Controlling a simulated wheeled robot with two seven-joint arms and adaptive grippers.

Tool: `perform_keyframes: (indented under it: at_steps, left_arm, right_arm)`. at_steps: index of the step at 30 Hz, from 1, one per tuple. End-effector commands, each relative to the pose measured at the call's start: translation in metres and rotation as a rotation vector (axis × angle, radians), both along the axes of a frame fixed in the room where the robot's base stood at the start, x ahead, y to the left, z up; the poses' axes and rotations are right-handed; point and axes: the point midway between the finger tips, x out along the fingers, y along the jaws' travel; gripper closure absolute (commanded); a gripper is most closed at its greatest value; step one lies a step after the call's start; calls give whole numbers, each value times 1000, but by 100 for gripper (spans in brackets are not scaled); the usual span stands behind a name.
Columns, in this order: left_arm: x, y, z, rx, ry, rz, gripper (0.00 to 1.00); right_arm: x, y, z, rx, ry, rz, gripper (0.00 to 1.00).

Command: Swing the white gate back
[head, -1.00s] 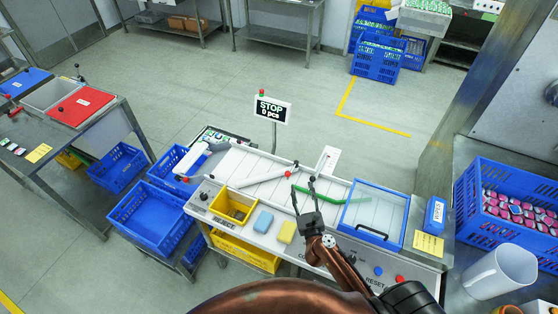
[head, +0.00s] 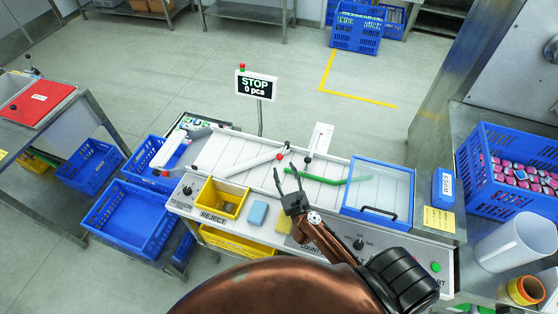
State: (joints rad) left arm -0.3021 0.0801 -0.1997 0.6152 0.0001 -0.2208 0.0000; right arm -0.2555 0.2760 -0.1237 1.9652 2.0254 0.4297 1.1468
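The white gate (head: 252,162) is a white bar lying slantwise across the pale conveyor bed, with a red knob (head: 279,156) near its right end. A green bar (head: 322,180) lies on the bed to its right, running towards the clear-lidded blue-framed cover (head: 378,188). My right gripper (head: 287,172) is open and empty, with its fingers pointing towards the gate's knob end from the near side. The fingertips look just short of the knob; whether they touch anything is hard to tell. My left gripper is not in view.
A STOP sign (head: 256,85) stands behind the conveyor. A yellow reject bin (head: 231,200), a blue sponge (head: 258,213) and a partly hidden yellow sponge (head: 284,222) sit at the front. Blue crates (head: 131,217) stand left. A white jug (head: 503,242) is at right.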

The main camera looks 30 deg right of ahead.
Motion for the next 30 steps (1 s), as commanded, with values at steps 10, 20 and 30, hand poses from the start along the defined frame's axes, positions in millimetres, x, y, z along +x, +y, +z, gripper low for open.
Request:
perform_keyframes:
  at_steps: [10, 20, 30]
  left_arm:
    - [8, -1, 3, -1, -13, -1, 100]
    - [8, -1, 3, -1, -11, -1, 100]
    - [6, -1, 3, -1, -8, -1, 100]
  right_arm:
    - [43, -13, 1, -1, -3, -1, 60]
    - [73, -22, 0, 0, -1, -2, 60]
    - [74, -22, 0, 0, -1, -2, 65]
